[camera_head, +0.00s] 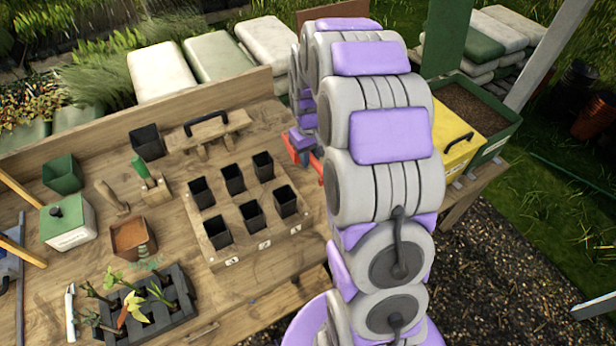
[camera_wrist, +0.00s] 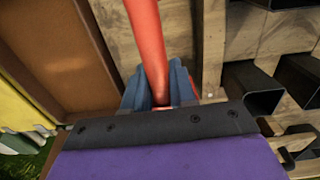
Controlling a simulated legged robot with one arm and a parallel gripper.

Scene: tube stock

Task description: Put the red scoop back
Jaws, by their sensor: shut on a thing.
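The red scoop (camera_wrist: 147,40) shows in the wrist view as a long red shaft that runs up and out of the top of the picture. My gripper (camera_wrist: 158,85) is shut on it, with blue-grey fingers on both sides of the shaft. In the head view, small red parts of the scoop (camera_head: 317,167) show at the left edge of my arm, over the right part of the bench. My gripper (camera_head: 302,143) is mostly hidden there by my arm. The scoop's far end is out of view, and I cannot tell whether it touches anything.
A wooden rack with black pots (camera_head: 233,179) stands left of my gripper. A yellow-lidded box (camera_head: 455,137) and a soil-filled green planter (camera_head: 478,110) are to the right. A wooden block with a black handle (camera_head: 207,127) stands behind the pots. A brown panel (camera_wrist: 62,55) lies left of the scoop.

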